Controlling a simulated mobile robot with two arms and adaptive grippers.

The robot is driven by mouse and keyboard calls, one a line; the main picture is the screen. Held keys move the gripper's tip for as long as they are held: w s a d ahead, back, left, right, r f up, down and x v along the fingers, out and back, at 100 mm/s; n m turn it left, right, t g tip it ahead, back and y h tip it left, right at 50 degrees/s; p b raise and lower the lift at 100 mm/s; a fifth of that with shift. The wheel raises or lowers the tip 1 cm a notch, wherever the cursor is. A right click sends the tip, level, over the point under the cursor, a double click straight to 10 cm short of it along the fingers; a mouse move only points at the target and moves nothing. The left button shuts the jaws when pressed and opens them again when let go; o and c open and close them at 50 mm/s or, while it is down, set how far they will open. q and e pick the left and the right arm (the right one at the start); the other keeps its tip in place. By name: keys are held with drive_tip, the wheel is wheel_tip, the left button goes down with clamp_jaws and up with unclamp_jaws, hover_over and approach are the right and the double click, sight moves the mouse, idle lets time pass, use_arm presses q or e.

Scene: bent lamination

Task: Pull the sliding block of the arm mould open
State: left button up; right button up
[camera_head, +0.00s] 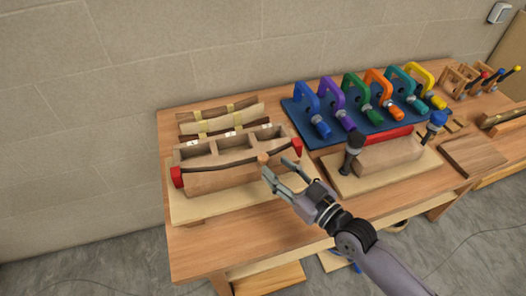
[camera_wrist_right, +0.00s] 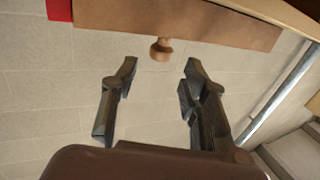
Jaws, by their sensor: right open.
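The wooden mould (camera_head: 196,157) on the left of the bench has open compartments, red end pieces and a dark curved strip along its front. I take it for the arm mould. Its front block (camera_head: 215,180) shows as a brown face in the right wrist view (camera_wrist_right: 190,22). A small round wooden knob (camera_wrist_right: 161,50) sticks out from this face. My right gripper (camera_head: 275,173) is open at the block's front right. In the wrist view the knob lies between the lines of the two fingers, just beyond their tips, not gripped. My left gripper is not in view.
A blue board (camera_head: 294,109) with several coloured clamps stands at the back. Curved strips (camera_head: 222,112) lie behind the mould. The bench front (camera_head: 235,238) is clear.

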sight(267, 159)
drive_tip(key=x, duration=0.5)
drive_tip(key=shift+w+a+p, duration=0.2)
drive_tip(key=shift+p, duration=0.15)
drive_tip(key=shift+w+a, duration=0.15)
drive_tip(key=shift+w, duration=0.05)
drive_tip(key=shift+a, duration=0.1)
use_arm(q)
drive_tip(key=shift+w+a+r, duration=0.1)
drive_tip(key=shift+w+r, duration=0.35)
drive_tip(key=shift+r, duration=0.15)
use_arm(e)
drive_tip(key=shift+w, duration=0.1)
clamp_jaws()
